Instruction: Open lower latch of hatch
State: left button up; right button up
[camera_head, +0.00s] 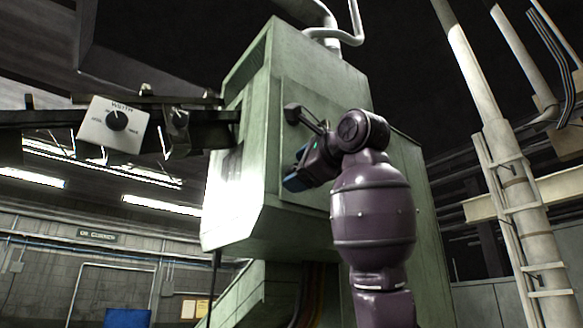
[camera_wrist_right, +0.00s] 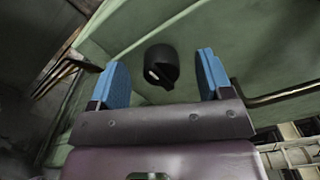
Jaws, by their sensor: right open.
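The green machine (camera_head: 262,95) carries a flat hatch panel (camera_head: 350,100) on its side. A dark knob-like part (camera_head: 292,113) shows on the panel's left side, just above my right gripper. My right gripper (camera_head: 297,181), with blue fingertips, is in front of the lower part of the panel. In the right wrist view, a black rounded latch knob (camera_wrist_right: 160,66) sits on the green surface beyond the gap between the open blue fingers (camera_wrist_right: 163,80). The fingers appear apart from it. The head view hides this knob behind my gripper and arm. My left gripper is out of view.
A pale pipe with a ladder (camera_head: 515,190) stands at the right. A bar (camera_wrist_right: 290,93) runs along the right of the wrist view.

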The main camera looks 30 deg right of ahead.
jog(key=shift+r+n+p, duration=0.15)
jog(key=shift+n+p, duration=0.15)
jog(key=shift+n, duration=0.6)
jog(key=n, duration=0.3)
jog(key=n+p, duration=0.1)
jog(key=n, duration=0.2)
jog(key=n+p, duration=0.1)
jog(key=n, duration=0.2)
jog(key=shift+s, duration=0.25)
